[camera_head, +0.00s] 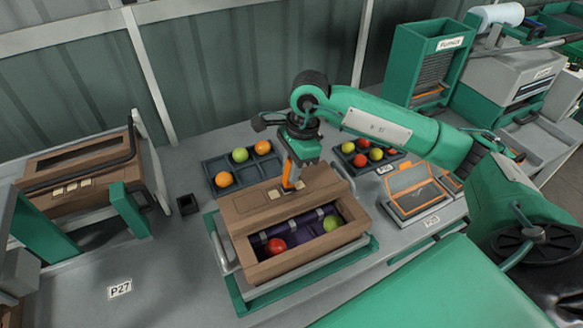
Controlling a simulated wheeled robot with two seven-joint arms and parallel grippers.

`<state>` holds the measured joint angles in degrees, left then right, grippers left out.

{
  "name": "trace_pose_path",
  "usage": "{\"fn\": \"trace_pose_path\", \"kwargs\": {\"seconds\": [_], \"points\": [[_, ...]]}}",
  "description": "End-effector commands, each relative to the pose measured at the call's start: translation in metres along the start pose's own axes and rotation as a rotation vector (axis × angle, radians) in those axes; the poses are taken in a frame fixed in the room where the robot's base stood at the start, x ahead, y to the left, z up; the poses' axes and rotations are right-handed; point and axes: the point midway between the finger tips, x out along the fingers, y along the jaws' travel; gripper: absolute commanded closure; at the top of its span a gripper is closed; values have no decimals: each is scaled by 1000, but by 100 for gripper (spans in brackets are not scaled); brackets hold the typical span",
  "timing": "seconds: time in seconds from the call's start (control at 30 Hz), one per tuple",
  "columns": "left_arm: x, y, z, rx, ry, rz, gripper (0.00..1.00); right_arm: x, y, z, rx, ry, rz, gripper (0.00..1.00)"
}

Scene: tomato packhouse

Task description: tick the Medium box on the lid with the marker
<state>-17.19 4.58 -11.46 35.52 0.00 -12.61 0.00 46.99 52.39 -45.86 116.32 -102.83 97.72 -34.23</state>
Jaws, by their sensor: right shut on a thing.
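A brown carton (240,226) stands on a green-edged stand, with a red fruit (276,246) and a green fruit (332,222) in its open front. Its lid (251,206) carries small pale boxes in a row; one pale box (274,194) shows left of the marker. Which is Medium is too small to read. My right gripper (293,163) is above the lid and shut on an orange marker (289,176). The marker points down, its tip close to the lid; contact cannot be told. My left gripper is not in view.
A dark tray (243,182) with orange and green fruit lies behind the carton. Another fruit tray (369,169) and an orange-framed grey case (414,194) lie to the right. A second brown carton (50,211) stands left.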

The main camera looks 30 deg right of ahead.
Motion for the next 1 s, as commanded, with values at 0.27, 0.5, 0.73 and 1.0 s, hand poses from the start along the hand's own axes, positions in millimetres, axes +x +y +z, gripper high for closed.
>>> {"fn": "trace_pose_path", "kwargs": {"seconds": [0.27,0.5,0.73,1.0], "points": [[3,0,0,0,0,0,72,0,-4,-4,1,1,0,100],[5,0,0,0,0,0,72,0,-8,-8,2,1,0,100],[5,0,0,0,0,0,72,0,-7,-7,1,1,1,100],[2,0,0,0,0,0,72,-6,-6,-5,0,0,1,100]]}}
